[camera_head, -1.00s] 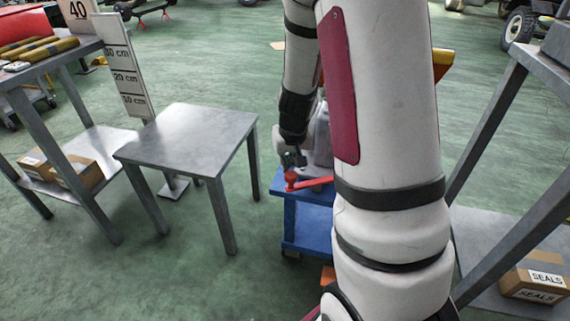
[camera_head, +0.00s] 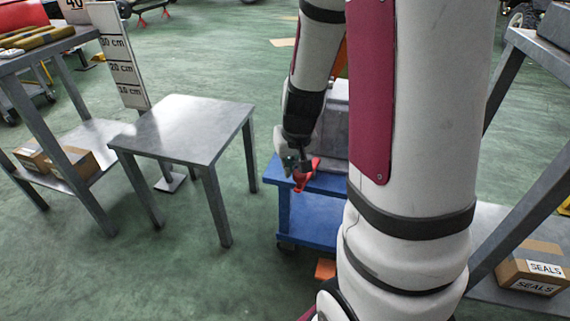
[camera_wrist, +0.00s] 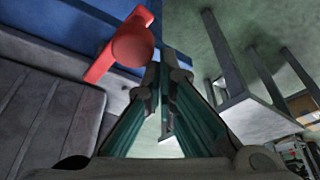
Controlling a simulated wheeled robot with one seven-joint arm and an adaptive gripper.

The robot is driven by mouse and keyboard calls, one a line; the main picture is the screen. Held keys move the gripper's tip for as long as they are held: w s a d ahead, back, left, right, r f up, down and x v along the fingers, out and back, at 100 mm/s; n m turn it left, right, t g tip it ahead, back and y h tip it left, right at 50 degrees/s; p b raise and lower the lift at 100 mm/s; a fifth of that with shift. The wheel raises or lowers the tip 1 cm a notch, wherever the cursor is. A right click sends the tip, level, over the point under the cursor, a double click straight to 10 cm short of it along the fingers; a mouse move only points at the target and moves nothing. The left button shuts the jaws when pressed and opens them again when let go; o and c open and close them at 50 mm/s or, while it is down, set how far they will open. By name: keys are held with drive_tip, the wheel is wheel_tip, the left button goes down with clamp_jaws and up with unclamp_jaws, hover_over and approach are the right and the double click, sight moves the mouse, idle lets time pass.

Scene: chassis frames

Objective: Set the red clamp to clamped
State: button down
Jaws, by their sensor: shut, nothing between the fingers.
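The red clamp (camera_head: 302,181) is a lever with a round knob, on the blue cart (camera_head: 318,222) beside a grey ribbed block (camera_head: 337,135). In the head view it points up and to the right, partly hidden by my gripper. In the wrist view the red clamp (camera_wrist: 130,46) lies just left of my fingertips, slanting from lower left to upper right. My gripper (camera_head: 296,166) is shut and empty, right at the clamp; its fingers also show in the wrist view (camera_wrist: 166,66). I cannot tell whether they touch the lever.
A bare grey metal table (camera_head: 185,128) stands left of the cart. A height board (camera_head: 117,60) and a shelf with cardboard boxes (camera_head: 72,164) are further left. A metal rack with a box marked SEALS (camera_head: 530,270) stands at the right. Green floor lies open between them.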

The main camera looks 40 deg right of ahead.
drive_tip(key=shift+s+d, duration=0.1)
drive_tip(key=shift+s, duration=0.4)
idle(0.4)
